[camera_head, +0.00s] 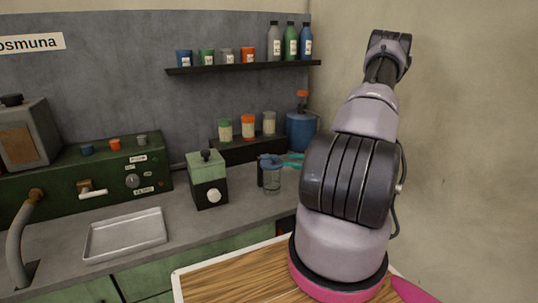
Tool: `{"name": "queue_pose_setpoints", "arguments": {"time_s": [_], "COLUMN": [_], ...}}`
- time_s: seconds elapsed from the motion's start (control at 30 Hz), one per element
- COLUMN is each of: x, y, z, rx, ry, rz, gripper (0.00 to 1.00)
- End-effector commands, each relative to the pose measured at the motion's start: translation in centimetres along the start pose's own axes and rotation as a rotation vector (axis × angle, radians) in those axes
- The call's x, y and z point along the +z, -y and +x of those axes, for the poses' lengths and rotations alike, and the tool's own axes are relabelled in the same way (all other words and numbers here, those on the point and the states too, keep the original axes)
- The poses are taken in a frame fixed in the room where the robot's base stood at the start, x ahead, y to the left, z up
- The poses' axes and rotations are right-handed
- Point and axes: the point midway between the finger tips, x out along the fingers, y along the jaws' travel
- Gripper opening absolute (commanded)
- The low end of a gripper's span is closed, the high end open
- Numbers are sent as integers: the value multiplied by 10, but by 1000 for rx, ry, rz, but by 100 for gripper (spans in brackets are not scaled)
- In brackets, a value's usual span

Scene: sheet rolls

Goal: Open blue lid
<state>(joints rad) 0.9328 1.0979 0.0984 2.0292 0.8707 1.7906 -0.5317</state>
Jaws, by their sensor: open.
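A small clear jar (272,182) stands on the grey counter just left of my arm. A blue lid (270,161) sits at its top, with a dark part at its left side; whether it is fully seated is too small to tell. A small teal two-pronged shape (293,160) lies just right of the lid, partly hidden by my arm; I cannot tell what it is. My arm rises in the right half of the view, and I cannot make out my gripper.
A green and black grinder-like device (207,180) stands left of the jar. A blue container with an orange cap (300,131) is behind it. A metal tray (126,235) lies at left. A shelf (243,67) holds jars and bottles. The counter before the jar is clear.

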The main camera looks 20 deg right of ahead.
Motion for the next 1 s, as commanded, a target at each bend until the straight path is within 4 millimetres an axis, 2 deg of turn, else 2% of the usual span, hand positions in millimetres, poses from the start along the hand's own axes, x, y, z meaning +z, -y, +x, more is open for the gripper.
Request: {"name": "queue_pose_setpoints", "arguments": {"time_s": [0.17,0.4,0.6,0.8,1.0], "x": [-1,-1,-1,-1,-1], "y": [0,0,0,1,1], "z": [16,62,93,106,107], "rx": [-3,0,-2,-4,-4], "ry": [4,4,3,3,2], "rz": [3,2,2,2,2], "gripper": [68,68,68,68,68]}}
